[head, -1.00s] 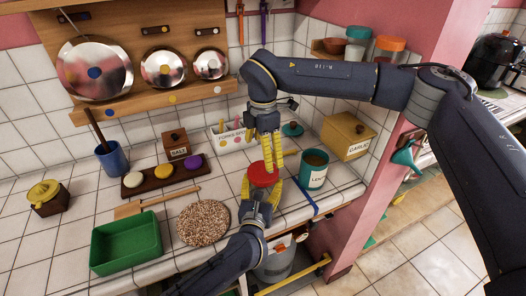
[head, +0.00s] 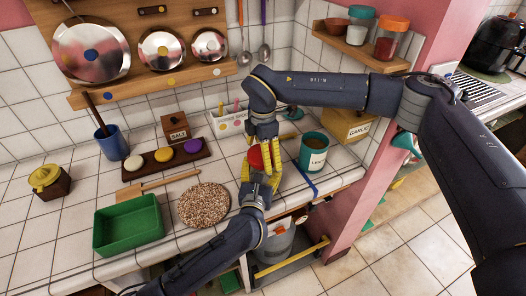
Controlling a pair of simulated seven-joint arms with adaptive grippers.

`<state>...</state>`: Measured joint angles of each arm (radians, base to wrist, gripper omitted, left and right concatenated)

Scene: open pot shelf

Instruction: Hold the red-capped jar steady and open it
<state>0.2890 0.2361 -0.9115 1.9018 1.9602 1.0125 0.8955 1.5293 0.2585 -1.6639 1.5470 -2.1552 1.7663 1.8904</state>
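The red-capped jar (head: 255,158) stands near the counter's front edge. Its red cap shows in part and its body is mostly hidden by my grippers. My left gripper (head: 260,178) reaches in from the front, with its yellow fingers on both sides of the jar below the cap, seemingly closed on it. My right gripper (head: 264,150) points down from above, with its yellow fingers at the cap and covering its right part. I cannot tell whether they grip the cap or only surround it.
A teal mug (head: 314,153) stands close to the right of the jar. A round cork mat (head: 203,205) and a green tray (head: 128,226) lie to the left. The garlic box (head: 347,126) is behind the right arm. Counter tiles between mat and jar are clear.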

